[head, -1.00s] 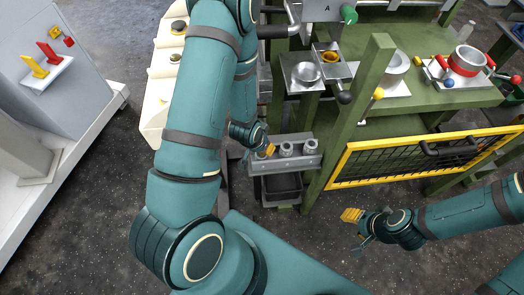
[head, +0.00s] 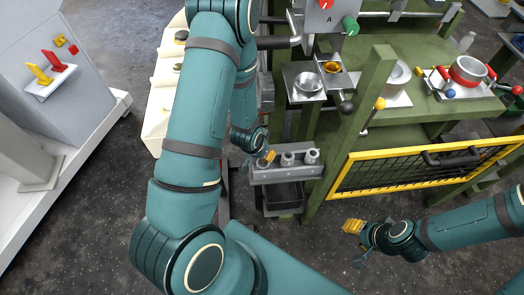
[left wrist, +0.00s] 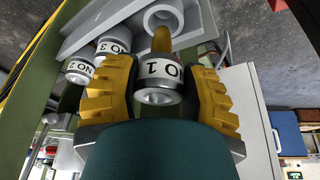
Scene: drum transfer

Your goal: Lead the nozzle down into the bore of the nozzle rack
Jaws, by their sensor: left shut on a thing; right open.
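My left gripper (left wrist: 160,98) has yellow ribbed fingers shut on the nozzle (left wrist: 158,76), a metal piece with a white "NO 1" band and a brass stem. The stem points toward the open ring of the bore (left wrist: 168,14) in the grey nozzle rack (left wrist: 112,17); whether its tip is inside I cannot tell. In the head view the left gripper (head: 266,158) is at the left end of the rack (head: 287,175), and the held nozzle is hidden. Two other nozzles (head: 287,159) (head: 311,156) stand in the rack. My right gripper (head: 353,227) is open and empty, low on the right.
A green bench post (head: 366,100) rises right of the rack, beside a yellow-framed mesh guard (head: 430,164). A dark bin (head: 284,196) is under the rack. A plate with a metal cup (head: 307,82) is behind it. The floor near my right gripper is clear.

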